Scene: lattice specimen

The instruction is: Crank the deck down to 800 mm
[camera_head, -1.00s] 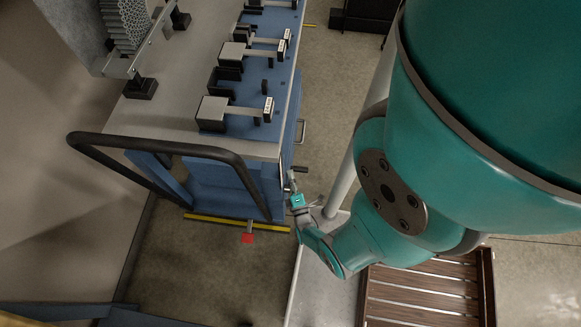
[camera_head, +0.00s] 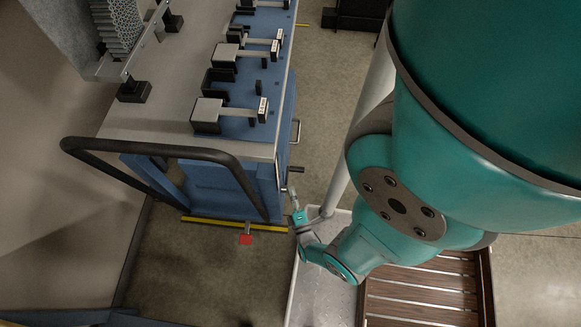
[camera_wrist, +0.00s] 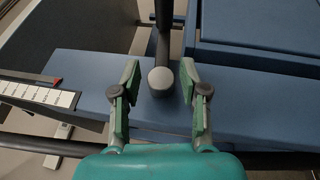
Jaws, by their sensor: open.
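The crank's grip (camera_wrist: 161,82) shows in the wrist view as a grey round end on a dark bar, between my two fingers. My gripper (camera_wrist: 160,92) is open, with a finger on each side of it and a gap to both. In the head view my gripper (camera_head: 292,192) is beside the right side of the blue cart (camera_head: 205,185). The cart carries the grey deck (camera_head: 185,132). A white scale (camera_wrist: 38,94) with a red pointer (camera_wrist: 57,82) is at the left of the wrist view; its figures are too small to read.
A black push handle (camera_head: 150,147) loops around the cart's near end. A red pedal (camera_head: 246,239) sticks out below it by a yellow strip. Blocks and a lattice specimen (camera_head: 127,32) stand on the deck. A slatted wooden pallet (camera_head: 425,290) lies at the lower right.

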